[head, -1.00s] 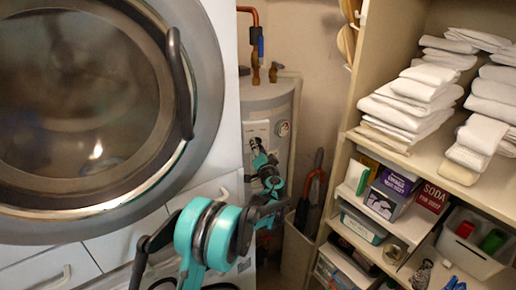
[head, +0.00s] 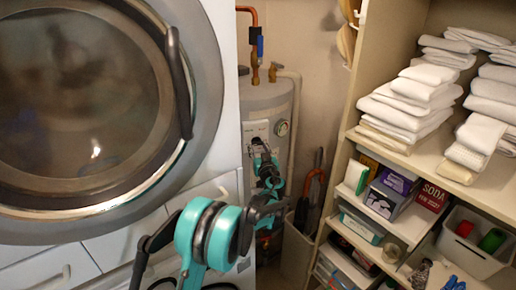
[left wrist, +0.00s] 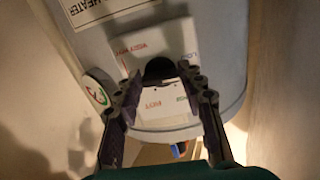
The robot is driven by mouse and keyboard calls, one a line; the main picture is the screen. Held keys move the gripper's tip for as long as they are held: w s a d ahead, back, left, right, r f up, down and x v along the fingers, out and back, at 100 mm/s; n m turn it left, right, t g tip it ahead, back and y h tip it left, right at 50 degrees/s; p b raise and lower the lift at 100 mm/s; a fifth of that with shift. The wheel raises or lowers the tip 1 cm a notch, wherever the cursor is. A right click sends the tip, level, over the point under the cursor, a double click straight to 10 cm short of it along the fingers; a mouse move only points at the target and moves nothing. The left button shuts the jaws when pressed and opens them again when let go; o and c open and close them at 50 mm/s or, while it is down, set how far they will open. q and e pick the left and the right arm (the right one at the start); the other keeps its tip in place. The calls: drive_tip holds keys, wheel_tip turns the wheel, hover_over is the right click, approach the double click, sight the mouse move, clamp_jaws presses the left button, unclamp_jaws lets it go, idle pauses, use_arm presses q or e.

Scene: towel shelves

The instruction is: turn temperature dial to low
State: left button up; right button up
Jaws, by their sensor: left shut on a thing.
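The water heater (head: 268,97) is a grey tank standing in the gap between the washer and the shelves. Its white control panel (left wrist: 165,45) carries a black temperature dial (left wrist: 159,67), seen in the left wrist view with printed labels around it. My left gripper (left wrist: 158,78) has its two dark fingers on either side of the dial and is shut on it. In the head view my left gripper (head: 258,146) is at the front of the tank and covers the dial. The label at the dial's pointer is too small to read surely. My right gripper is not in view.
A front-loading washer (head: 212,60) fills the left, close to my left arm. A shelf unit (head: 352,125) with folded towels (head: 410,105) and boxes stands at the right. A round gauge (head: 282,128) sits beside the panel, and a bin (head: 297,250) stands right of the tank.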

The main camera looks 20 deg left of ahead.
use_arm(q)
drive_tip(key=shift+n, duration=0.4)
drive_tip(key=o, duration=1.2)
drive_tip(key=shift+c, duration=0.2)
drive_tip(key=v, duration=1.2)
drive_tip(key=shift+f, duration=0.1)
